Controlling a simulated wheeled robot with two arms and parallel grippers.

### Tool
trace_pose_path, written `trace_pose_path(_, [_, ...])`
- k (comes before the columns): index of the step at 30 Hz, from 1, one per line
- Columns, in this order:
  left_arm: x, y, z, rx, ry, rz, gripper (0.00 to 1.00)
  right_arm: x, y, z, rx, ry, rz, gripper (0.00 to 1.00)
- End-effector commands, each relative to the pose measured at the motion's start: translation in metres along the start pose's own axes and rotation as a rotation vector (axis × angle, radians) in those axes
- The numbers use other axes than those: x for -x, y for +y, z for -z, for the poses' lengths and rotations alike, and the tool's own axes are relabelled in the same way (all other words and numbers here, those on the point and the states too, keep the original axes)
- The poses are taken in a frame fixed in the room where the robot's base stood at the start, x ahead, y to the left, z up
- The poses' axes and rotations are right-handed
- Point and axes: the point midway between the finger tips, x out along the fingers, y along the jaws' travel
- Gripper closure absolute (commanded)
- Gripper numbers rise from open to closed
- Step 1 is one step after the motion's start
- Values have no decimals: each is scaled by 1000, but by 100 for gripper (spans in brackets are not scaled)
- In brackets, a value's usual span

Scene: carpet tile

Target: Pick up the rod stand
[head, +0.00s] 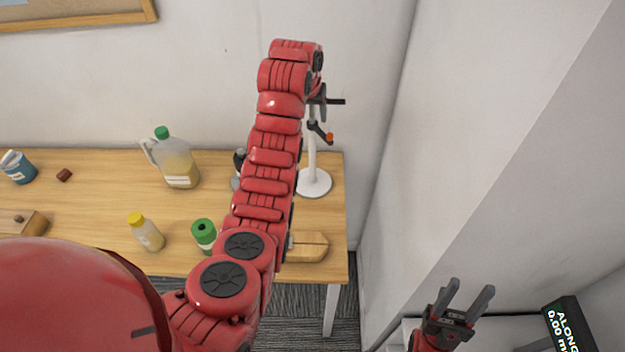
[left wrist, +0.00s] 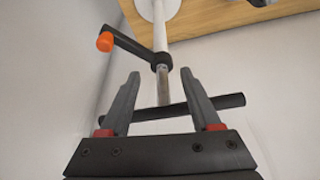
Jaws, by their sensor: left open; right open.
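The rod stand (head: 312,160) stands upright near the right end of the wooden table. It has a round white base, a pale pole, a black clamp arm with an orange tip, and a dark crossbar. My left gripper (head: 320,96) is at its upper part, partly hidden by my wrist. In the left wrist view, the left gripper (left wrist: 160,74) is open, with the rod stand's pole (left wrist: 163,88) showing between its fingers and the crossbar passing across them. I cannot tell whether they touch. My right gripper (head: 467,298) is open and empty, away from the table at lower right.
A jug (head: 178,165), a yellow-capped bottle (head: 147,233), a green-topped container (head: 204,235), a blue can (head: 18,168) and a wooden object (head: 310,247) are on the table (head: 100,190). Walls stand behind and to the right. My left arm hides part of the table.

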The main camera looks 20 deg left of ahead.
Motion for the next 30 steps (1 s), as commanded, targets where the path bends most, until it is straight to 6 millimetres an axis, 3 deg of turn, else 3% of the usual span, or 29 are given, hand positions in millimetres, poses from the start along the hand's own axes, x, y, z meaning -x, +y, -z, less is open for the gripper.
trace_pose_path(8, [-26,-2,3,-1,-9,1,36,-33,2,6,0,0,0,50])
trace_pose_path(15, [-51,-2,2,0,-5,1,36,-39,2,6,0,0,0,50])
trace_pose_path(22, [-52,-2,2,-1,-1,1,36,-38,2,6,0,0,0,50])
trace_pose_path(30, [-52,-2,2,0,-1,1,85,-38,2,6,0,0,0,50])
